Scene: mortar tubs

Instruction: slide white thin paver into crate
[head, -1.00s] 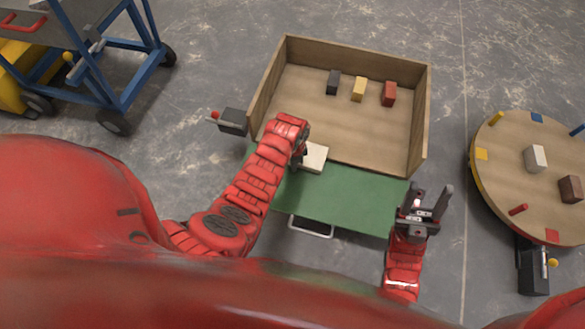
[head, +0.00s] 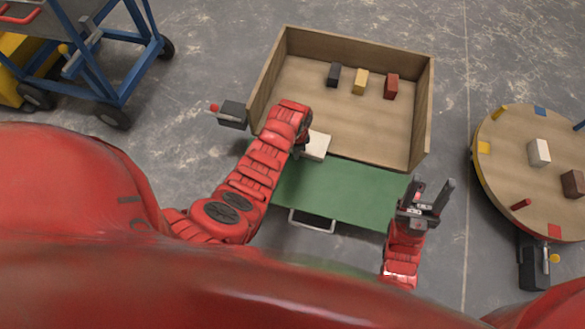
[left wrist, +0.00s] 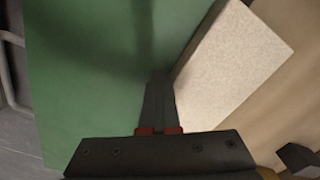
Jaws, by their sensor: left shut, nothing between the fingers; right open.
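The white thin paver (head: 317,146) lies flat across the seam between the green board (head: 345,192) and the open near side of the wooden crate (head: 352,118). In the left wrist view, the paver (left wrist: 235,65) lies mostly over the tan crate floor, with its near edge beside the green surface. My left gripper (head: 298,153) is partly hidden by its own arm. In the left wrist view its fingers (left wrist: 160,80) are shut and empty beside the paver's near edge; I cannot tell whether they touch it. My right gripper (head: 432,192) is open and empty at the board's right end.
A black block (head: 334,75), a yellow block (head: 360,82) and a red block (head: 391,87) stand toward the back of the crate. The crate floor between them and the paver is clear. A round table (head: 510,180) stands at right, a blue cart (head: 110,85) at left.

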